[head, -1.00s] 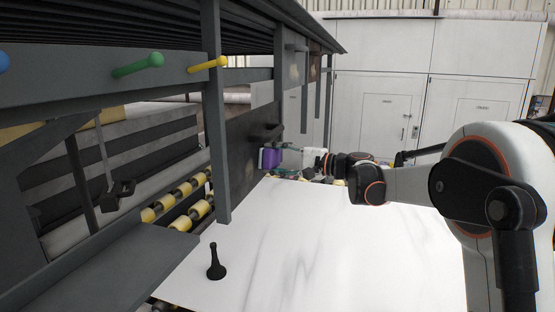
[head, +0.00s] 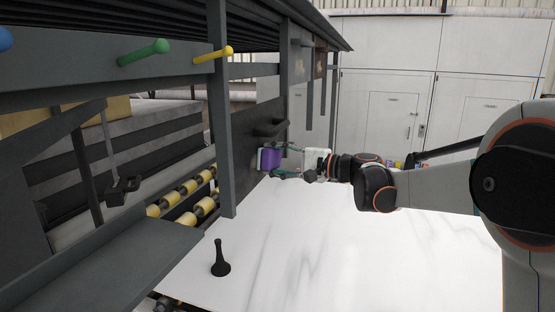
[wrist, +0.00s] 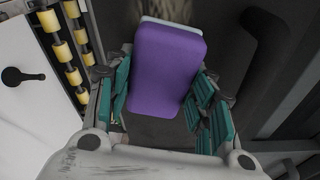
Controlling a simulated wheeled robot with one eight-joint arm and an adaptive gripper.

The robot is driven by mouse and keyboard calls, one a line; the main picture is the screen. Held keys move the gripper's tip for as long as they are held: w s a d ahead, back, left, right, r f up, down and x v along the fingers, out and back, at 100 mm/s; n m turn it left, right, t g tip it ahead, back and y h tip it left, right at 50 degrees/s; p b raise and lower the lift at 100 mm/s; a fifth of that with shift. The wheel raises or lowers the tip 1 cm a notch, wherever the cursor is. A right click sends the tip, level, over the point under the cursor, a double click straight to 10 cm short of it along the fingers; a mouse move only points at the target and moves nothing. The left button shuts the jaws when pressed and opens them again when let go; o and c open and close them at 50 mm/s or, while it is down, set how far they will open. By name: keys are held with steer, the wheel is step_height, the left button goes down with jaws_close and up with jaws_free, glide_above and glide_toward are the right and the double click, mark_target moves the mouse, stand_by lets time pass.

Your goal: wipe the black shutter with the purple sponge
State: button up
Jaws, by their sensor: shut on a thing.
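The purple sponge (head: 271,158) is in my gripper (head: 287,160), at the dark upright panel at the back of the slab. In the wrist view the sponge (wrist: 167,65) stands between the teal finger pads of my gripper (wrist: 163,88), its pale face turned away towards the panel. That dark panel appears to be the black shutter (head: 243,150); it fills the background of the wrist view. The sponge is at or very near its surface; I cannot tell how firmly it touches. A brownish smudge shows just beyond the sponge in the wrist view.
A black protruding handle (head: 270,128) sits on the panel just above the sponge. A grey post (head: 220,120) stands nearer. A black cone-shaped piece (head: 220,260) stands on the white slab (head: 330,250), otherwise clear. Yellow rollers (head: 190,198) run along its left.

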mark_target(252, 168)
steer(key=shift+s+a+b, duration=0.15)
steer(key=shift+s+a, duration=0.35)
steer(key=shift+s, duration=0.85)
steer(key=shift+s+a+b, duration=0.1)
steer(key=shift+s+a, duration=0.35)
steer(key=shift+s, duration=0.85)
steer(key=shift+s+a+b, duration=0.15)
steer(key=shift+s+a, duration=0.35)
steer(key=shift+s, duration=0.85)
steer(key=w+v, duration=0.1)
steer(key=v, duration=0.5)
steer(key=shift+d, duration=0.2)
steer(key=shift+f, duration=0.1)
steer(key=v, duration=0.3)
steer(key=shift+w, duration=0.15)
